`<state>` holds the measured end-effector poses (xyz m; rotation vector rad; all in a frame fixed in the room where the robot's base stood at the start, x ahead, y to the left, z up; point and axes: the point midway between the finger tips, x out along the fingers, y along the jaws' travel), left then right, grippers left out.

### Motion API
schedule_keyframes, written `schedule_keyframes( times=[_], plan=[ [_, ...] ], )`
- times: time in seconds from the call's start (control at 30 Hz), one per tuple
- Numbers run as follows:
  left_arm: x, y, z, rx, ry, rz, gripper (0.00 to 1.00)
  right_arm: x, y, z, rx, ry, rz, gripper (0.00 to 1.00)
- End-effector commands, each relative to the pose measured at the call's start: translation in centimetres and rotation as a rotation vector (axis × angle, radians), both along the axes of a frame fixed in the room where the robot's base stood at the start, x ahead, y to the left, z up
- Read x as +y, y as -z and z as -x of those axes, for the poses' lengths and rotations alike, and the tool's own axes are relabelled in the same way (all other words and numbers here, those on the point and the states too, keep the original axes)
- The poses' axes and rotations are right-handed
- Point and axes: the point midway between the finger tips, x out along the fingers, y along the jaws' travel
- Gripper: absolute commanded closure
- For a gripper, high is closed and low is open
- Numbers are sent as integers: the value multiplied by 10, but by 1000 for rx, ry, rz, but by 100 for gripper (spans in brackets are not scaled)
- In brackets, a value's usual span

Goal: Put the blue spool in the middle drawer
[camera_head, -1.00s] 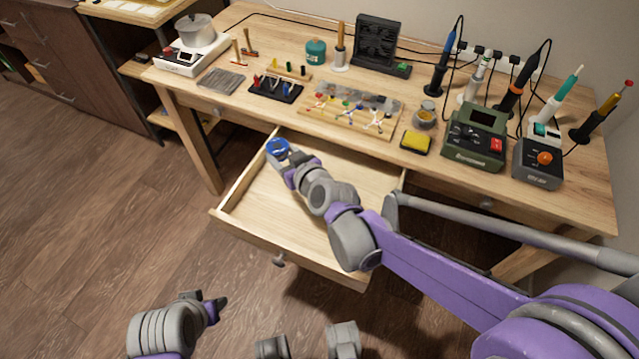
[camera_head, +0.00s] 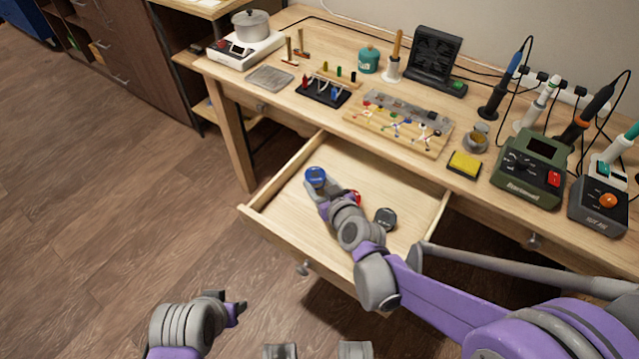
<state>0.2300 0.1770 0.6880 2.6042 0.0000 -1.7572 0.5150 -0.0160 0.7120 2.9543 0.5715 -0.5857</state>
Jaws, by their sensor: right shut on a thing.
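The blue spool (camera_head: 316,176) is at the tip of my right gripper (camera_head: 315,186), which is shut on it. They are over the left part of the pulled-out middle drawer (camera_head: 283,228), inside its outline. I cannot tell whether the spool touches the drawer floor. My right arm crosses the drawer from the lower right and hides part of its floor. My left gripper (camera_head: 230,302) is at the lower left, away from the desk, with its fingers apart and nothing between them.
A dark spool (camera_head: 385,217) and a partly hidden red thing (camera_head: 356,198) lie in the drawer. The desk (camera_head: 290,103) above holds a pot (camera_head: 251,25), a yellow sponge (camera_head: 464,164), a green soldering station (camera_head: 531,170) and several tools. Floor at the left is clear.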

Motion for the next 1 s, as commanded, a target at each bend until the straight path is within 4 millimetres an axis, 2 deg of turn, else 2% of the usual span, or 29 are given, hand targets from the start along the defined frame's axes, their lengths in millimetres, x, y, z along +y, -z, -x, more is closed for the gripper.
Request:
schedule_keyframes(
  times=[0.47, 0.5, 0.6, 0.67, 1.0],
  plan=[
    [0, 10, -1, 3, 0, 0, 50, 0, 12, 0, 0, 0, -1, 100],
    [0, 10, -1, 3, 0, 0, 50, 0, 12, 0, 0, 0, -1, 42],
    [0, 10, -1, 3, 0, 0, 50, 0, 12, 0, 0, 0, -1, 24],
    [0, 10, -1, 3, 0, 0, 50, 0, 12, 0, 0, 0, -1, 13],
    [0, 7, -1, 2, 0, 0, 50, 0, 9, 0, 0, 0, 0, 13]
  ],
)
